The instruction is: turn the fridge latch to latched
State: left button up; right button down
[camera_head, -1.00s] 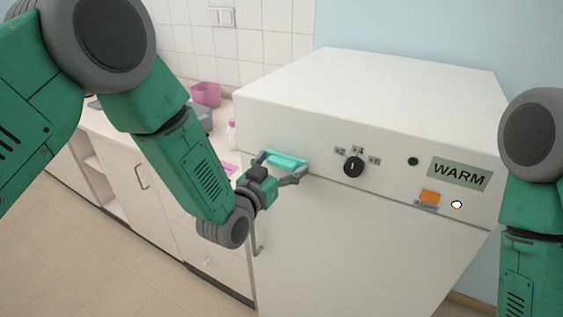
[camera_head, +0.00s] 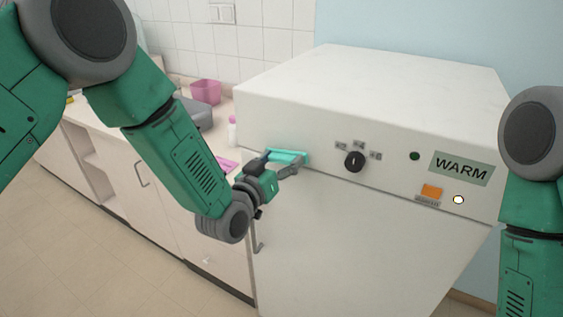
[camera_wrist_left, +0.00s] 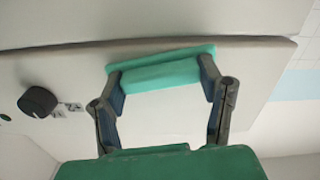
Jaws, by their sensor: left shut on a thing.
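The fridge is the white cabinet (camera_head: 390,225) with a WARM label. Its latch is a turquoise bar (camera_head: 287,156) at the upper left of the front. My left gripper (camera_head: 282,162) is shut on this latch, with one finger at each end. In the left wrist view the latch (camera_wrist_left: 160,70) lies between the two dark fingertips (camera_wrist_left: 160,78), its long side nearly level in that picture and slightly tilted. The seam beside the latch looks closed. My right gripper is out of view; only part of the right arm shows at the right edge.
A black knob (camera_head: 354,161), an orange switch (camera_head: 431,191) and a lit lamp (camera_head: 458,199) are right of the latch. A counter with a pink bin (camera_head: 206,91) and a bottle (camera_head: 232,131) stands to the left. The floor in front is clear.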

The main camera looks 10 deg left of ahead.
pick_arm(q)
jog(key=n+b, duration=0.1)
jog(key=n, duration=0.1)
jog(key=n+b, duration=0.1)
jog(key=n, duration=0.1)
jog(key=shift+w+a+n, duration=0.15)
jog(key=shift+w+n, duration=0.05)
jog(key=shift+n, duration=0.1)
jog(key=n+b, duration=0.2)
jog(key=n, duration=0.1)
jog(key=shift+a+n, duration=0.1)
jog(key=shift+n, duration=0.3)
jog(key=n+b, duration=0.3)
jog(key=n, duration=0.1)
jog(key=shift+n+b, duration=1.2)
jog(key=shift+n, duration=0.6)
jog(key=o, duration=1.1)
jog(key=shift+o, duration=0.3)
jog(key=shift+w+f, duration=0.15)
jog(key=shift+f, duration=0.05)
